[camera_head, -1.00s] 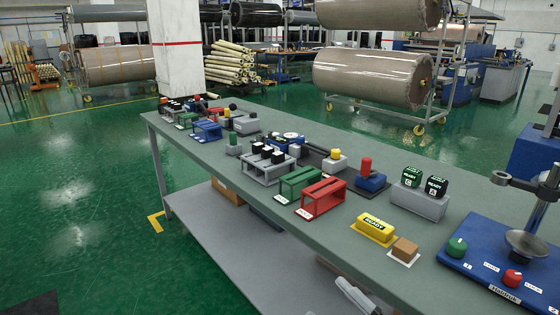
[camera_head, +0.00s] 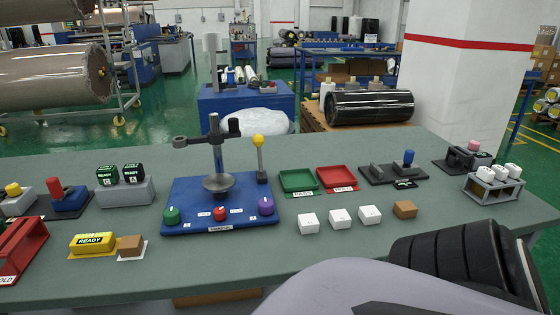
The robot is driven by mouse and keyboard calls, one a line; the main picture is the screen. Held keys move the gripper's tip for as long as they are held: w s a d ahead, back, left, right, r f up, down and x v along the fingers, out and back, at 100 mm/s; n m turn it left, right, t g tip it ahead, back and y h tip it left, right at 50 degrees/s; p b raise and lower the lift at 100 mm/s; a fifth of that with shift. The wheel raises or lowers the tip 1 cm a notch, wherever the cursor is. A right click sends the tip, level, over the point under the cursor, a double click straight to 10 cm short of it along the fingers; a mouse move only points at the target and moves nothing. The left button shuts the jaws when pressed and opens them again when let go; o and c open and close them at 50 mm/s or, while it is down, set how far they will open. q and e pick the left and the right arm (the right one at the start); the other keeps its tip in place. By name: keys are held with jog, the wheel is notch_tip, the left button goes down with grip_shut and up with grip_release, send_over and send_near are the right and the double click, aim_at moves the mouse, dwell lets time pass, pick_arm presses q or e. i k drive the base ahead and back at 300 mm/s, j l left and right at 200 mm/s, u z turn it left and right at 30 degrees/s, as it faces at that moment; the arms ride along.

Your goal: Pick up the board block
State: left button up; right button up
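Two small brown cardboard-coloured blocks sit on the grey-green table (camera_head: 330,262). One brown block (camera_head: 404,209) is to the right of three white labelled blocks (camera_head: 340,219). The other brown block (camera_head: 131,243) rests on a white card beside the yellow READY block (camera_head: 92,242). I cannot tell from the frame which of them is the board block. One of my arms, pale grey with black ribbed parts, fills the lower right and hides the table's front there. Neither gripper shows.
A blue board (camera_head: 180,222) with knobs and a metal post stands mid-table. Behind the white blocks are a green tray (camera_head: 299,181) and a red tray (camera_head: 336,178). A grey rack (camera_head: 494,188) with white pieces stands at the right. The front middle of the table is clear.

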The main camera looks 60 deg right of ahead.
aim_at(404, 209)
jog(key=z, duration=2.75)
